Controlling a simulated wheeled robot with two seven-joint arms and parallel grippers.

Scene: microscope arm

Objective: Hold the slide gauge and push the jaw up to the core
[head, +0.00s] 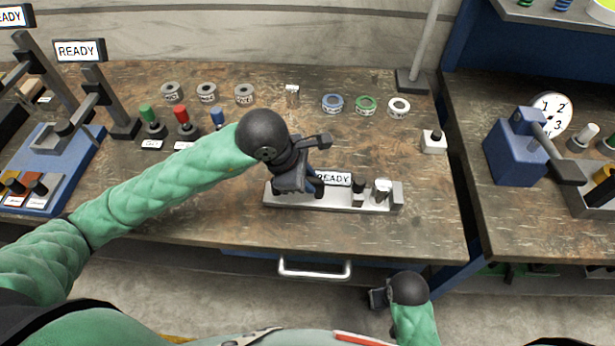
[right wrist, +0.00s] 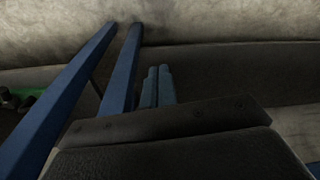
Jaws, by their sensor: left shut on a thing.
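The slide gauge (head: 335,203) is a long grey base lying near the front of the table, with a READY sign (head: 333,178) on it. A small dark block (head: 358,188) and a bright silver cylinder, which looks like the core (head: 382,187), stand side by side toward its right end. My left gripper (head: 311,188) reaches down over the gauge's left part and is shut on it. The gripper hides the exact part held. My right gripper (head: 376,298) is low in front of the table edge, away from the gauge. In the right wrist view its two fingertips (right wrist: 158,84) lie together, empty.
Behind stand grey rings (head: 207,93), a blue ring (head: 332,102), a green ring (head: 365,104) and a white ring (head: 399,106). Coloured-top plungers (head: 182,120) stand at left. A white block (head: 433,141) is at right. A drawer handle (head: 314,270) sticks out below the table edge.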

